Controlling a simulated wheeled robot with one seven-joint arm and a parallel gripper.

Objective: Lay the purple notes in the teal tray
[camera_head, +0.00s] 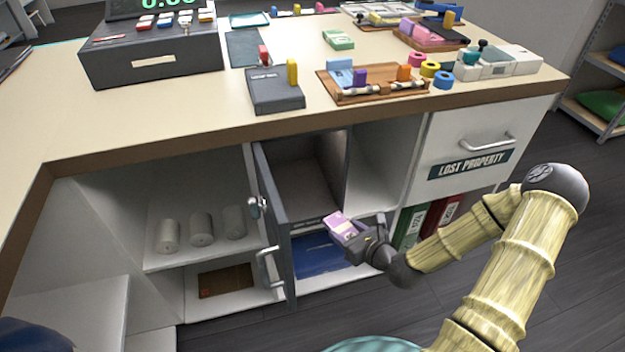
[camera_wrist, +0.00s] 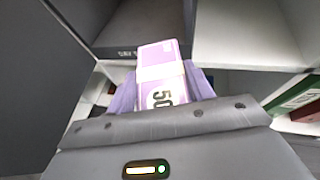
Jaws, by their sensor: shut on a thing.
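A bundle of purple notes (camera_head: 341,227) with a pale band is held in my gripper (camera_head: 358,236). In the wrist view the notes (camera_wrist: 161,68) stick out between the two jaws (camera_wrist: 160,92), with "50" partly readable. My gripper is shut on their near end, in front of the open dark safe compartment under the counter. A small tray with a teal rim (camera_head: 250,25) lies at the far edge of the counter, behind the dark mat, well away from my gripper. What it holds is too small to tell.
The safe's dark door (camera_head: 275,225) stands open left of my gripper. The counter (camera_head: 130,115) overhangs above. It carries a till (camera_head: 152,60), a dark box (camera_head: 273,92), and a wooden tray (camera_head: 372,94). A "Lost property" drawer (camera_head: 480,140) and binders (camera_head: 440,213) are to the right.

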